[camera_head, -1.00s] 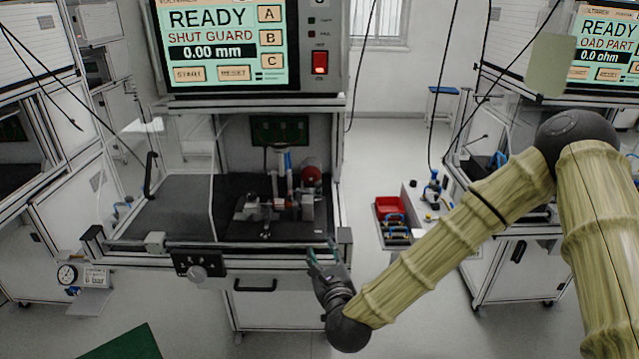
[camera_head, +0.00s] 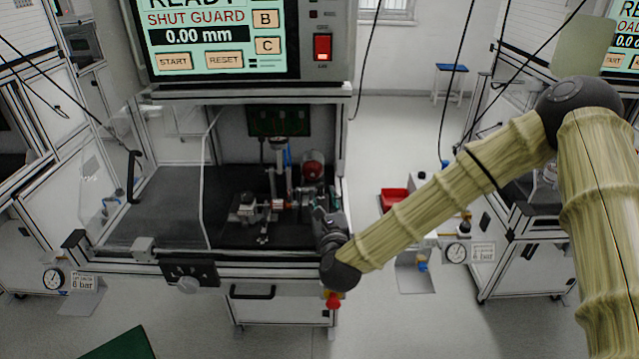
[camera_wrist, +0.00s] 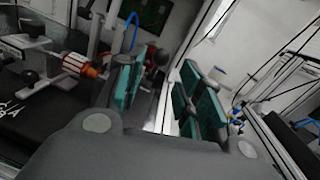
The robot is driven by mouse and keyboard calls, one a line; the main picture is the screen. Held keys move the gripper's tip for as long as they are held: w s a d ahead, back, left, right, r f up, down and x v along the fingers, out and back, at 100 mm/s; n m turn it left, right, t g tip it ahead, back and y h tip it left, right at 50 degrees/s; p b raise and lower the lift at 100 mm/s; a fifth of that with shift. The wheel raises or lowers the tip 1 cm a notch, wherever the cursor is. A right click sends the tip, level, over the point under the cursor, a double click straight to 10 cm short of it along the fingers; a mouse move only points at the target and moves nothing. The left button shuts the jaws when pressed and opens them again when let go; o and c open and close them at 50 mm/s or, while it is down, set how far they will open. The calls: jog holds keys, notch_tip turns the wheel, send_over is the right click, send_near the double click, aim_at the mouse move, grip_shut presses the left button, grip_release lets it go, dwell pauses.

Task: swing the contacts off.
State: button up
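The contact fixture (camera_head: 250,212) stands on the black floor of the test bench, with a horizontal clamp and a copper-coloured part (camera_head: 277,204) at its middle. In the wrist view the orange-copper part (camera_wrist: 82,64) and a lever with a dark ball knob (camera_wrist: 30,77) are at the left. My gripper (camera_head: 322,198) is inside the bench opening, just right of the fixture. In the wrist view its two teal-padded fingers (camera_wrist: 160,90) stand apart with nothing between them. Which piece carries the contacts I cannot tell.
The screen (camera_head: 215,35) above reads SHUT GUARD and 0.00 mm. A clear guard panel (camera_head: 212,180) stands at the left of the opening. A red round part (camera_head: 312,165) and a vertical post (camera_head: 279,165) are behind the fixture. A red bin (camera_head: 394,198) is outside, right.

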aim_at(321, 187)
jog(key=shift+w+a+p, duration=0.25)
jog(key=shift+w+p, duration=0.15)
jog(key=shift+w, duration=1.2)
jog(key=shift+w+a+p, duration=0.2)
jog(key=shift+w+p, duration=0.2)
jog(key=shift+w, duration=1.15)
grip_shut()
